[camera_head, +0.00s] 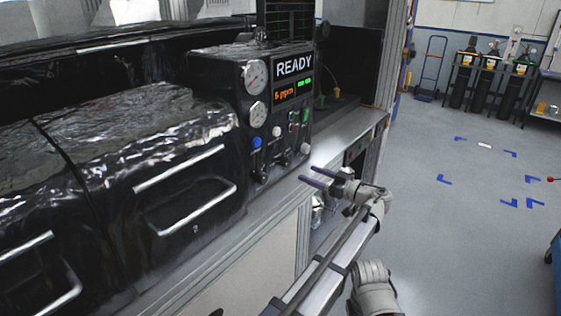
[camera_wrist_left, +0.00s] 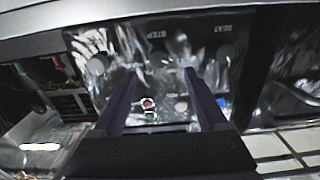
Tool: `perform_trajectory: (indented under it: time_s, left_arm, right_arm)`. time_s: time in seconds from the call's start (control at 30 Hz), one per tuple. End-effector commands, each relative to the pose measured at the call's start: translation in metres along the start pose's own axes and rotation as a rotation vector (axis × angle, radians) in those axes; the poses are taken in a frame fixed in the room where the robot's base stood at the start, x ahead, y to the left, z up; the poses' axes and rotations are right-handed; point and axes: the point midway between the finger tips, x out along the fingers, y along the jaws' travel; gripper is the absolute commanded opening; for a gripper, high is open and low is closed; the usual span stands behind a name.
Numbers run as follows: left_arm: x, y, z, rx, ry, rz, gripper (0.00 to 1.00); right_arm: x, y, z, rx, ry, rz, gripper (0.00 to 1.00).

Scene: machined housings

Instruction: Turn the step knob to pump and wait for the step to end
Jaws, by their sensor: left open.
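The black control panel (camera_head: 274,130) stands on the left of the bench in the head view, and its display (camera_head: 294,66) reads READY. A row of dark knobs runs along its lower edge; the middle one appears to be the step knob (camera_head: 284,160). In the left wrist view the panel is upside down, and the step knob (camera_wrist_left: 160,57) shows by the STEP label, roughly between the fingertips. My left gripper (camera_head: 308,179) is open and empty, in front of and below the panel, apart from it. The knob's pointer setting is too small to read. My right gripper is not in view.
Two gauges (camera_head: 256,74) and a blue button (camera_head: 256,142) are on the panel. A seat knob (camera_wrist_left: 225,52) sits beside the step knob. Open floor (camera_head: 450,230) lies right; gas cylinders (camera_head: 487,80) stand far back.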

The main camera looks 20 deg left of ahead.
Motion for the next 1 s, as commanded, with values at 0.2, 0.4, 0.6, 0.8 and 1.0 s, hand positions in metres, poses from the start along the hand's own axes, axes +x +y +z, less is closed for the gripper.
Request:
perform_trajectory:
  time_s: [0.2, 0.4, 0.6, 0.8, 1.0]
  left_arm:
    - [-0.002, 0.003, -0.003, -0.013, 0.014, 0.003, 0.75]
    - [0.013, 0.002, -0.003, -0.012, 0.013, 0.0, 0.75]
    - [0.045, 0.002, -0.003, -0.012, 0.012, 0.0, 0.75]
    - [0.068, 0.003, -0.004, -0.012, 0.012, 0.001, 0.75]
    - [0.076, 0.003, -0.004, -0.012, 0.012, 0.002, 0.75]
  right_arm:
    - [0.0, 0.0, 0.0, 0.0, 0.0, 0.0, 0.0]
    - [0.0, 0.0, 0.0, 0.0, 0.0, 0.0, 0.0]
    - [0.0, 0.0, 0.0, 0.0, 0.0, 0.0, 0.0]
    - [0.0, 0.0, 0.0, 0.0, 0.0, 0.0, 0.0]
    - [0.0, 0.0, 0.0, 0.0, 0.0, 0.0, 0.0]
